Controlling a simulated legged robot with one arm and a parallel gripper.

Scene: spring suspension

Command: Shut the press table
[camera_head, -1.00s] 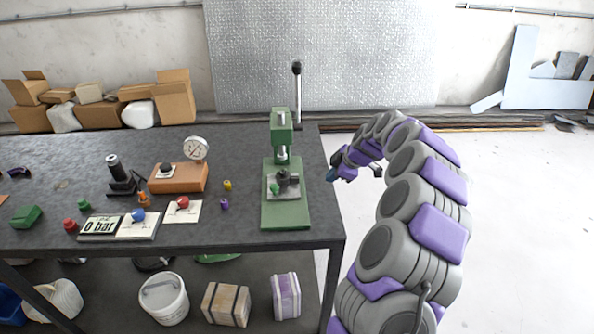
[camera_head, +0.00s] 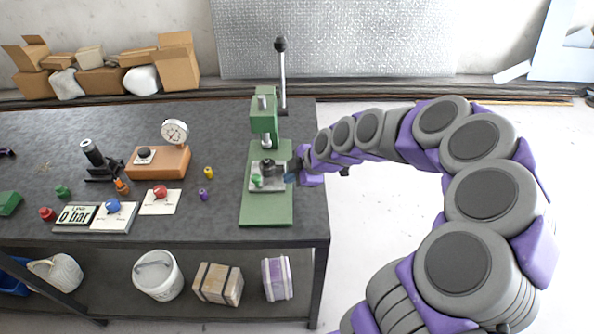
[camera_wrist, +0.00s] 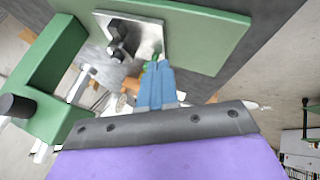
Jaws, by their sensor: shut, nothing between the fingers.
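The green press (camera_head: 265,125) stands near the right end of the dark workbench, its black-knobbed lever (camera_head: 282,70) pointing up. On its base lies a pale metal press table (camera_head: 268,186) carrying a dark clamp part and a small green knob (camera_head: 257,180). My gripper (camera_head: 289,179) is at the right edge of the press table. In the wrist view the blue fingers (camera_wrist: 157,82) are together, their tips by the lower edge of the plate (camera_wrist: 145,30), partly over the green knob. Contact with the plate cannot be told.
Left of the press are an orange-brown gauge block (camera_head: 158,162), small coloured caps and control plates (camera_head: 115,218). A bucket (camera_head: 158,275) and boxes sit on the lower shelf. The floor right of the bench is clear.

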